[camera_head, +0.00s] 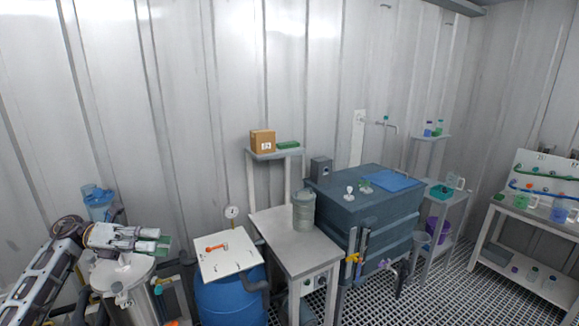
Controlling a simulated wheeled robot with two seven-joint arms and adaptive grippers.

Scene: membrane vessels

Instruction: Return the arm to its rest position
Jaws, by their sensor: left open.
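My left arm (45,268) comes in from the lower left. My left gripper (162,243) is at its end, pointing right, with its fingers apart and nothing seen between them. In the picture it lies over the top of a steel vessel (118,275) and covers part of it. I cannot tell the gap between gripper and vessel. My right gripper is not in view.
A white board with an orange-handled part (215,247) and a gauge sits above a blue barrel (230,300), right of the gripper. A grey table (275,225) bears a metal canister (303,212). A dark tank (365,205) stands further right. Blue bottle (97,205) behind the gripper.

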